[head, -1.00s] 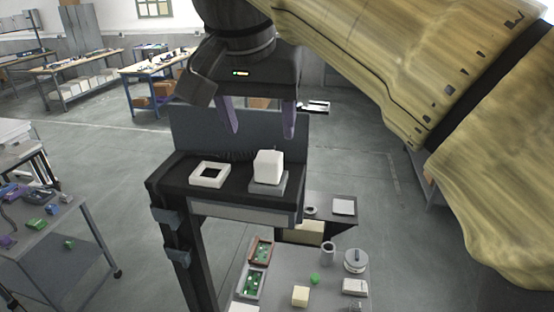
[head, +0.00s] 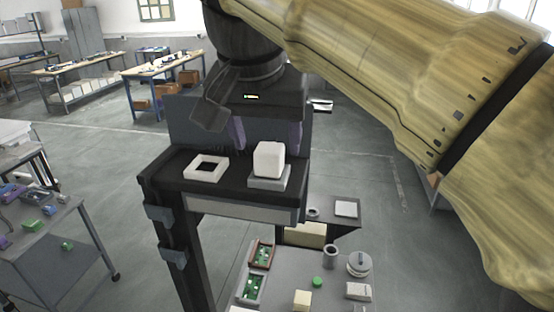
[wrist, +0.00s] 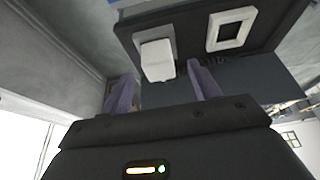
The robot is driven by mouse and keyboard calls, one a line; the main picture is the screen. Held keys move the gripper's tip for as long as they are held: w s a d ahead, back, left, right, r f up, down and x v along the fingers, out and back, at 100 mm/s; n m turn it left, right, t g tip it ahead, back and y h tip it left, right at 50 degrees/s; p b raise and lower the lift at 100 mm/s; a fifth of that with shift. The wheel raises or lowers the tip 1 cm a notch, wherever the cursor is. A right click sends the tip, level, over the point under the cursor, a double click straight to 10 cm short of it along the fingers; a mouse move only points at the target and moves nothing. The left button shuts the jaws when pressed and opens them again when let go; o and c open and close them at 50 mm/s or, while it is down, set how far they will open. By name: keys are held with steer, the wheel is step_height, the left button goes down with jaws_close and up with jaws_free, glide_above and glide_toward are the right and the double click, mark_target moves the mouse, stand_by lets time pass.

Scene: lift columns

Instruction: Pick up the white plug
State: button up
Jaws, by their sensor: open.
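The white plug (head: 269,158) is a white block standing on a grey base (head: 270,178) at the right of the black shelf on the lift column. It also shows in the wrist view (wrist: 158,62), just beyond the fingers. A white square frame with a dark opening (head: 206,169) lies on the shelf to its left. My gripper (head: 267,138) is open and empty, with purple fingers pointing down. In the head view the fingers appear behind the plug, close to the back panel. In the wrist view (wrist: 160,80) the plug appears ahead of the gap between the fingers; contact is not visible.
The shelf (head: 190,188) has an upright grey back panel (head: 183,120) close to my fingers. Below, a grey table (head: 287,280) holds trays, cans and small blocks. A side table (head: 60,240) stands at the left. Grey floor is open around the column.

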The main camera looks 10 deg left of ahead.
mark_target(269, 148)
steer(key=shift+b+x, duration=1.4)
steer(key=shift+x, duration=0.6)
steer(key=shift+r, duration=0.15)
steer(key=shift+d, duration=0.1)
steer(key=c, duration=1)
